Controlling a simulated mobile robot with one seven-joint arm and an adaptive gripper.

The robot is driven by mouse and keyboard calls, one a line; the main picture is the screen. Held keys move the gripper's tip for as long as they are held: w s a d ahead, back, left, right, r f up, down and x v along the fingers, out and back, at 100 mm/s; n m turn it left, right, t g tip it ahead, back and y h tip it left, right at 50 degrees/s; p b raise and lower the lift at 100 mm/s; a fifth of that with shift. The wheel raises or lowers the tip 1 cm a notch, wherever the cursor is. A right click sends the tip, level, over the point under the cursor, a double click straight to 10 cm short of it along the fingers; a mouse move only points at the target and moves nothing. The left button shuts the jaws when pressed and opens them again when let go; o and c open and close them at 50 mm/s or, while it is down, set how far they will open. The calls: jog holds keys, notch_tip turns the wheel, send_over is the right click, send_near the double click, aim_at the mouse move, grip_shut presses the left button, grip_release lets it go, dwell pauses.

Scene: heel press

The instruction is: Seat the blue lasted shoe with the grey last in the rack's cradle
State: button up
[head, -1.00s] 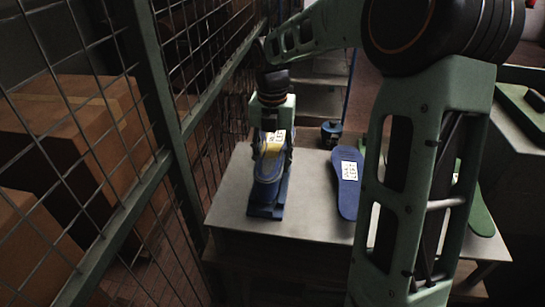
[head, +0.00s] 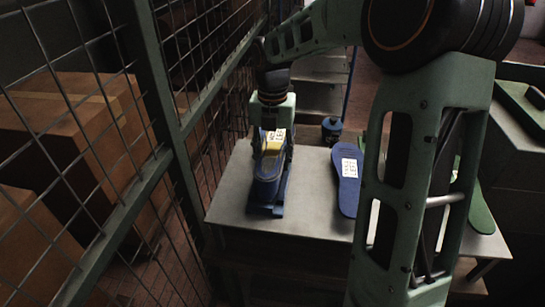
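The blue shoe (head: 266,186) is at the left of the table, toe toward me. A yellow patch and a white label show on its upper part; I cannot make out a grey last. My gripper (head: 272,149) comes down from above, with its fingers close against both sides of the shoe's upper part. It looks shut on the shoe. A dark blue stand, apparently the rack (head: 267,211), shows under and around the shoe. The cradle is mostly hidden, so I cannot tell whether the shoe touches it.
A blue sole with a white label (head: 347,190) lies on the grey table (head: 315,200), right of the shoe. A green sole (head: 481,214) is partly behind my arm. A small dark blue container (head: 332,130) stands at the back. A wire fence (head: 185,135) runs close on the left.

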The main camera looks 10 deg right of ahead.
jog(key=shift+f, duration=0.15)
jog(key=o, duration=1.5)
jog(key=shift+s+f, duration=0.1)
notch_tip(320, 180, up, 12)
jog(key=shift+r, duration=0.1)
